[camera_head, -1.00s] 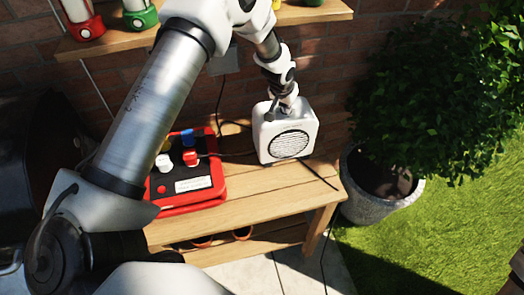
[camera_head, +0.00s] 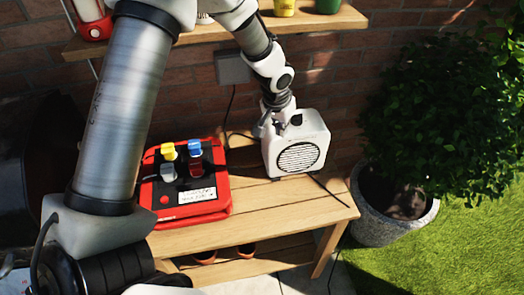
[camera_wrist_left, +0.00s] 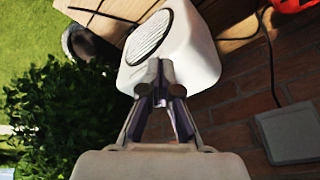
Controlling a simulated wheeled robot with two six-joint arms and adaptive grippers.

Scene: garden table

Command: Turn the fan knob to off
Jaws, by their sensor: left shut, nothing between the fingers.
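The fan (camera_head: 297,150) is a small white box with a round dark grille, standing upright at the right end of the wooden table. A small dark part (camera_head: 296,121) shows on its top and may be the knob; its setting cannot be read. My left gripper (camera_head: 264,126) is at the upper left of the fan. In the left wrist view, my left gripper (camera_wrist_left: 160,75) is shut and empty, its tips over the fan's white casing (camera_wrist_left: 195,50). The knob cannot be made out there, and contact cannot be told. My right gripper is not in view.
A red box (camera_head: 185,205) with coloured plugs stands left of the fan on the table (camera_head: 270,200). A grey wall box (camera_head: 232,67) and cable are behind. A shelf (camera_head: 315,22) with pots is above. A potted bush (camera_head: 395,215) stands at the right.

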